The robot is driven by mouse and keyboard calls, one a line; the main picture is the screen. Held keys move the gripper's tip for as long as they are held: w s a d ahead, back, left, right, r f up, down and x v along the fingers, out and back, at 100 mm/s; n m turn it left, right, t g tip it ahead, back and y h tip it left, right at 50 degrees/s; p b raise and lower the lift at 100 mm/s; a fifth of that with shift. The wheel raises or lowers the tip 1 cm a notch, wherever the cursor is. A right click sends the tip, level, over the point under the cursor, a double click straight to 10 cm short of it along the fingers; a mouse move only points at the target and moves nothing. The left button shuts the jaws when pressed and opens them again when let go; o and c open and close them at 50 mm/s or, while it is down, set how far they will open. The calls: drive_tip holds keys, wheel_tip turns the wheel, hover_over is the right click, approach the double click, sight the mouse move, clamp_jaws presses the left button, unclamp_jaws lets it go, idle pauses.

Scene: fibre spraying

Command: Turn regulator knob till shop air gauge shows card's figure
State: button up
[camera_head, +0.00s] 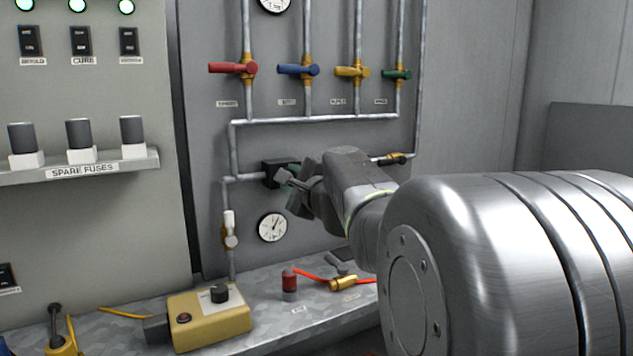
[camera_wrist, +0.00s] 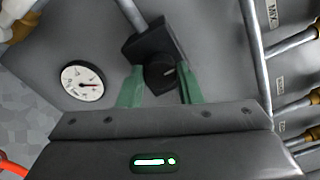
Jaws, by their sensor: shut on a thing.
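The black regulator (camera_head: 274,176) sits on a grey pipe on the wall panel, and it also shows in the wrist view (camera_wrist: 150,42). Its round black knob (camera_wrist: 162,74) has a pale pointer mark. My gripper (camera_wrist: 161,80) has its green fingers on either side of the knob and is shut on it; in the head view my arm hides the knob. A round white gauge (camera_head: 272,227) is on the panel below the regulator, and it shows to the left of the fingers in the wrist view (camera_wrist: 82,83). Its dark needle shows, but its figures are too small to read. I cannot make out a card with a figure.
Red (camera_head: 233,68), blue (camera_head: 298,70), yellow (camera_head: 352,72) and green (camera_head: 397,74) valve handles line the pipes above. A white-handled valve (camera_head: 229,230) is left of the gauge. A yellow control box (camera_head: 210,325) and a red-capped cylinder (camera_head: 290,282) stand on the bench.

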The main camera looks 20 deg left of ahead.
drive_tip(key=o, duration=1)
drive_tip(key=shift+d, duration=0.1)
drive_tip(key=v, duration=1.3)
drive_tip(key=shift+s+d, duration=0.25)
drive_tip(key=x, duration=1.4)
drive_tip(key=shift+s, duration=0.1)
drive_tip(key=shift+d, duration=0.1)
